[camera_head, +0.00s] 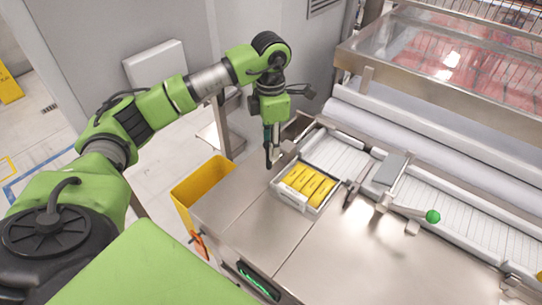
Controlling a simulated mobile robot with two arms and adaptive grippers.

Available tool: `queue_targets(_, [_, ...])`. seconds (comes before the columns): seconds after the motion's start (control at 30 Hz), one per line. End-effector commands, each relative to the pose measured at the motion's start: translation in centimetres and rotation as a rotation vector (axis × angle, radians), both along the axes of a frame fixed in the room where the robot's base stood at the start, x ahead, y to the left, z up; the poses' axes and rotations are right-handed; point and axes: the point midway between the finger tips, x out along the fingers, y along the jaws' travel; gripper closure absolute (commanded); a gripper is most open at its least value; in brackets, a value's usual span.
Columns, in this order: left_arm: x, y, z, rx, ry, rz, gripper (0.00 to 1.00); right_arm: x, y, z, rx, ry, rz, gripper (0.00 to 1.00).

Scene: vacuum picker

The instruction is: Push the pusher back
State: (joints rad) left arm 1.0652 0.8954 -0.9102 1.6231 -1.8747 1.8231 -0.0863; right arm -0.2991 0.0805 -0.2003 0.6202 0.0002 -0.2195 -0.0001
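The pusher (390,172) appears to be the grey plate on the white slatted track, right of the tray of yellow packs. A metal lever with a round green knob (433,217) extends from its front to the right. My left gripper (269,158) points down at the back left of the steel table, left of the tray and well apart from the pusher and knob. Its dark fingers are small and seen edge-on, so whether they are open or shut is unclear. My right gripper is not in view.
A tray (287,198) holding several yellow packs sits between gripper and pusher. A yellow bin (187,201) stands off the table's left edge. A white roller (430,135) and a clear-topped cover (400,60) lie behind the track. The front steel surface (340,255) is clear.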

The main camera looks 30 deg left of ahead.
Motion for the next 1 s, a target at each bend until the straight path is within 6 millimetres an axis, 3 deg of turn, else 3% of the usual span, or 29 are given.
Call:
queue_targets(0.1, [0.1, -0.1, 2.6, 0.0, -0.004, -0.002, 0.71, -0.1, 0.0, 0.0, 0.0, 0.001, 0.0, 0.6])
queue_targets(0.33, [0.1, -0.1, 5.4, -0.001, -0.001, -0.003, 0.71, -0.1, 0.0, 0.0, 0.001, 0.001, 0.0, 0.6])
queue_targets(1.0, [0.0, -0.1, 6.1, -0.001, 0.001, -0.002, 0.71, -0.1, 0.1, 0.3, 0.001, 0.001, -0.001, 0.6])
